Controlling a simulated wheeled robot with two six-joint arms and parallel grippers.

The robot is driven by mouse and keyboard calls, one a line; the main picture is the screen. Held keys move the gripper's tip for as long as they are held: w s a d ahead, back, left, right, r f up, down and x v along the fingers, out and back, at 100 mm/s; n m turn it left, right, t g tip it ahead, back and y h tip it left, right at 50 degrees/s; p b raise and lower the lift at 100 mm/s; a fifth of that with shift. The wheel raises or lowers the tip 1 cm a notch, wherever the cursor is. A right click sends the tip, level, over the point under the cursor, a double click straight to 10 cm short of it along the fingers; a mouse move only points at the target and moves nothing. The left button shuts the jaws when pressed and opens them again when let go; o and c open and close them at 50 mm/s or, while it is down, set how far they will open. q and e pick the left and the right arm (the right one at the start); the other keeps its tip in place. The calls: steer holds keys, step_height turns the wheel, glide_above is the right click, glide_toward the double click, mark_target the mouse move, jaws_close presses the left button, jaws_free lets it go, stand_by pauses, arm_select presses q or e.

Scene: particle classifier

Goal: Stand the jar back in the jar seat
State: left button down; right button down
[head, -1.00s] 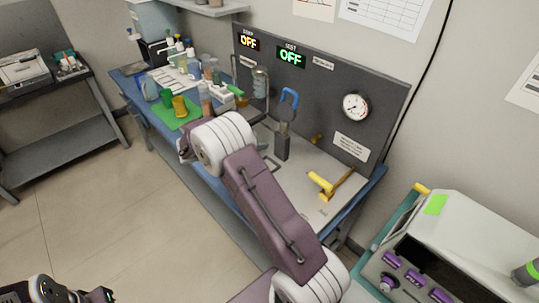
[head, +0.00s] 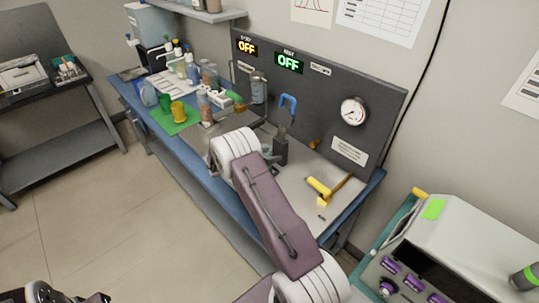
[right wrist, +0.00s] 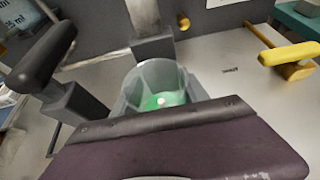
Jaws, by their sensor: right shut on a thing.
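The jar (right wrist: 147,76) is a clear grey, open-topped vessel with green at its bottom, just beyond my right gripper (right wrist: 162,108) in the right wrist view. My right gripper is shut on it; the jaw and purple body hide its near side. In the head view my right gripper (head: 269,153) is low over the grey bench plate, left of the blue-handled lever (head: 289,104). My arm hides most of the jar there. I cannot make out the jar seat for certain. My left gripper does not show; only parts of my left arm are at the bottom left.
The lever's dark post (head: 281,152) stands close to the jar. A yellow handle (head: 319,187) lies to the right on the plate. The dark panel (head: 325,105) rises behind, with a gauge (head: 354,111). Cups on a green mat (head: 173,121) and bottles crowd the bench's left.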

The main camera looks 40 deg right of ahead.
steer(key=shift+f, duration=0.15)
steer(key=c, duration=0.6)
jaws_free()
steer(key=shift+r, duration=0.25)
steer(key=v, duration=1.2)
steer(key=s+a+f+m+y, duration=0.1)
steer(key=s+a+m+y, duration=0.3)
steer(key=s+a+m, duration=0.1)
steer(key=s+a+f+m+y, duration=0.1)
steer(key=s+a+m+y, duration=0.3)
steer(key=s+a+m, duration=0.2)
steer(key=s+a+f+m+y+b, duration=0.1)
steer(key=s+a+m+y, duration=0.4)
steer(key=s+m, duration=0.3)
steer(key=shift+s+a+f, duration=0.1)
steer(key=shift+s+a, duration=0.3)
steer(key=shift+s, duration=0.2)
steer(key=shift+s+a, duration=0.35)
steer(key=shift+s, duration=0.3)
